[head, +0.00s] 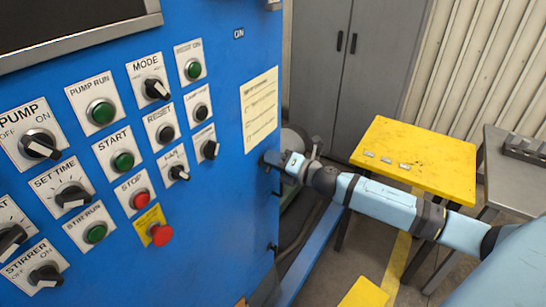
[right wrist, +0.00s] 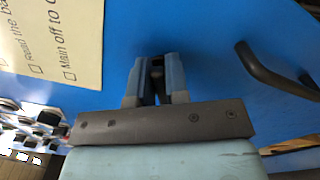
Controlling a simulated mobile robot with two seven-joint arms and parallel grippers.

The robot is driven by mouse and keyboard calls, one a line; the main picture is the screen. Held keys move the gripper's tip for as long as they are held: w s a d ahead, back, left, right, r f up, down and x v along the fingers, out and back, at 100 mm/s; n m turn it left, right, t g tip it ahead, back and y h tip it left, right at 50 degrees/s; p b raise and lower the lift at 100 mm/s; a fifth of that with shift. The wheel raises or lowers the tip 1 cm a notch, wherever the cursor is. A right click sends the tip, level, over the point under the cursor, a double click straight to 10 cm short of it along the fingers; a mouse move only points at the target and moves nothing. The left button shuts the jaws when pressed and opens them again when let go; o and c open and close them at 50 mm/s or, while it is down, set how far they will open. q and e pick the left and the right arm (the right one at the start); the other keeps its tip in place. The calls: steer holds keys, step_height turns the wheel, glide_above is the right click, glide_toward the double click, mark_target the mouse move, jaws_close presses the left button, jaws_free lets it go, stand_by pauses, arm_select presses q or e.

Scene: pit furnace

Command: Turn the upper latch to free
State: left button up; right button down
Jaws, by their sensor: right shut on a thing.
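My right gripper (head: 270,160) reaches the right edge of the blue control cabinet (head: 225,215). In the right wrist view, its two fingers (right wrist: 157,78) are closed on a small dark part, which appears to be the upper latch (right wrist: 157,68). The fingers cover most of this part, so I cannot tell its turn angle. In the head view the gripper hides the latch. A small dark fitting (head: 272,247), perhaps the lower latch, sits lower on the same edge. My left gripper is not in view.
A black bar handle (right wrist: 272,75) stands out from the blue panel beside the gripper. A paper checklist (head: 260,108) is fixed to the cabinet. A yellow table (head: 425,155) and a grey table (head: 520,165) stand to the right. A grey locker (head: 345,60) is behind.

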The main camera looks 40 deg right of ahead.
steer(key=m, duration=0.2)
steer(key=m+p, duration=0.1)
steer(key=m, duration=0.1)
steer(key=m+p, duration=0.1)
steer(key=m, duration=0.1)
steer(key=shift+d+f, duration=0.1)
steer(key=shift+f, duration=0.25)
steer(key=shift+m, duration=0.3)
steer(key=c, duration=1.1)
jaws_free()
steer(key=shift+b+v, duration=1.6)
steer(key=shift+v, duration=5.3)
